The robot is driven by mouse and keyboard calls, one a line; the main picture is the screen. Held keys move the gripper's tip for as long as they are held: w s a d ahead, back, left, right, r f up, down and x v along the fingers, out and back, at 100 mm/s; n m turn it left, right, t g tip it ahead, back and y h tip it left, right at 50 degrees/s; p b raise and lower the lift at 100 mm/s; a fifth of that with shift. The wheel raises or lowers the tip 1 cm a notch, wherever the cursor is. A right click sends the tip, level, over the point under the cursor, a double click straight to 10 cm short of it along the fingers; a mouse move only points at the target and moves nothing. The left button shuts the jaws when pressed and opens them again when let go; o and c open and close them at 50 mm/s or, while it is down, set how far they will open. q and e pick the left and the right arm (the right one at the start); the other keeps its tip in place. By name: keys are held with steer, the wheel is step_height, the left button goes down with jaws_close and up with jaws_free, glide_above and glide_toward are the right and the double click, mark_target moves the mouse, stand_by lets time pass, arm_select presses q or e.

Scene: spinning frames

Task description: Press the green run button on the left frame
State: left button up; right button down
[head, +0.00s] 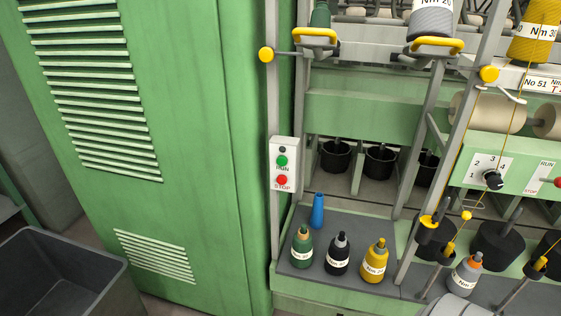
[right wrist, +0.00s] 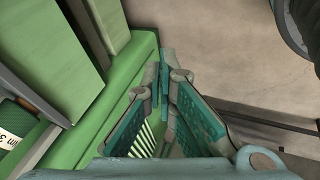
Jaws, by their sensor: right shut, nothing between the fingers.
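The green run button (head: 282,161) is on a white control box (head: 284,182), marked RUN, on the grey post of the left frame. The red stop button (head: 282,180) is below it, marked STOP, and a small dark knob (head: 282,149) is above it. No gripper is near the box in the head view. My right gripper (right wrist: 166,72) is shut and empty in the right wrist view, with green frame parts at its left and floor beyond. The run button does not show in that view. My left gripper is not in view.
A tall green cabinet (head: 190,200) with vents stands left of the box. A dark bin (head: 60,275) is at bottom left. A blue cone (head: 318,210) and several labelled bobbins stand on the grey shelf (head: 350,225) right of the box. A selector knob (head: 492,180) is further right.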

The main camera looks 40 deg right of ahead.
mark_target(282, 161)
steer(key=w+d+r+n+t+h, duration=0.25)
steer(key=w+r+n+t, duration=0.5)
steer(key=w+r, duration=1.35)
step_height(282, 161, up, 31)
steer(key=w+a+n+t+p, duration=0.1)
steer(key=a+n+t, duration=0.1)
steer(key=n+t, duration=0.5)
steer(key=shift+w+a+n, duration=0.15)
steer(key=shift+w+n, duration=0.2)
steer(key=shift+n, duration=0.6)
steer(key=shift+w+y, duration=0.1)
steer(key=shift+y, duration=0.15)
steer(key=shift+w+d+b, duration=0.4)
steer(key=shift+w+d, duration=0.4)
steer(key=shift+d, duration=0.4)
steer(key=shift+w+d+b, duration=0.4)
steer(key=shift+w+d, duration=0.45)
steer(key=shift+d, duration=0.4)
steer(key=shift+w+d+b, duration=0.4)
steer(key=shift+w+d, duration=0.4)
steer(key=shift+d, duration=0.4)
